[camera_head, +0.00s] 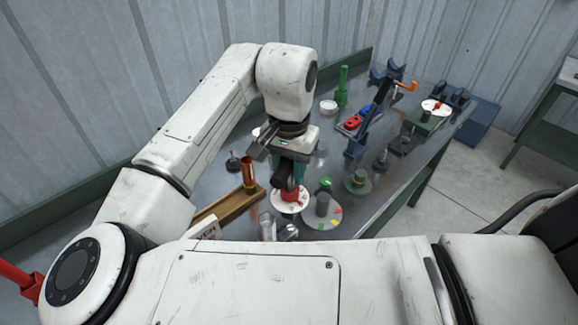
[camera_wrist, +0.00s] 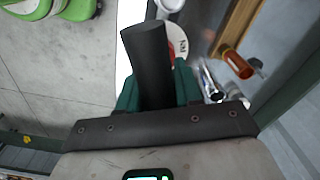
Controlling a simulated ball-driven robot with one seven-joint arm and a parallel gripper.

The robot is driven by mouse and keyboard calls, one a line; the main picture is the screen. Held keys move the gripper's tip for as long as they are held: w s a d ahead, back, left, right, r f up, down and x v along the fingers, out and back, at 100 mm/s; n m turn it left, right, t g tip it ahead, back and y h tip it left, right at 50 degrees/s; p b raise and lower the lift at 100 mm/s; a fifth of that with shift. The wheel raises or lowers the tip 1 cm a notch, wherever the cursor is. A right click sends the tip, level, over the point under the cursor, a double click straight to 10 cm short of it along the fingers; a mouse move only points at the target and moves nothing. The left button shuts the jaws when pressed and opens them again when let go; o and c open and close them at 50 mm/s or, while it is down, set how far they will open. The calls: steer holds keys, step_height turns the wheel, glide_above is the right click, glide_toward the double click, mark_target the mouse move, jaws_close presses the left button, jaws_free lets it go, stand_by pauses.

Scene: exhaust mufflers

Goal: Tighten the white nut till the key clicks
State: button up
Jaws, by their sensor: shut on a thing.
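My gripper (camera_head: 288,178) is over the workbench with its green fingers closed on a dark cylindrical handle; whether this is the key cannot be told. In the wrist view the black handle (camera_wrist: 150,62) stands between the green fingers of my gripper (camera_wrist: 156,92). Just below the gripper, a red piece (camera_head: 291,193) sits on a white dial-like disc (camera_head: 283,207). The disc also shows behind the handle in the wrist view (camera_wrist: 179,44). Whether handle and red piece touch is unclear. I cannot pick out the white nut for certain.
A wooden tray (camera_head: 222,210) with a copper tube (camera_head: 248,172) lies left of my gripper. A grey disc (camera_head: 318,217) with coloured marks is close on the right. Clear glass-like or metal cylinders (camera_head: 267,226) stand in front. Green, red and blue fixtures crowd the bench behind.

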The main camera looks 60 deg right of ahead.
mark_target(290, 189)
steer(key=shift+f+b, duration=1.4)
steer(key=shift+f, duration=1.3)
steer(key=shift+f+b, duration=0.45)
steer(key=shift+f, duration=0.4)
steer(key=shift+m, duration=1.1)
steer(key=shift+m+b, duration=0.4)
steer(key=shift+m, duration=0.7)
steer(key=shift+m, duration=1.2)
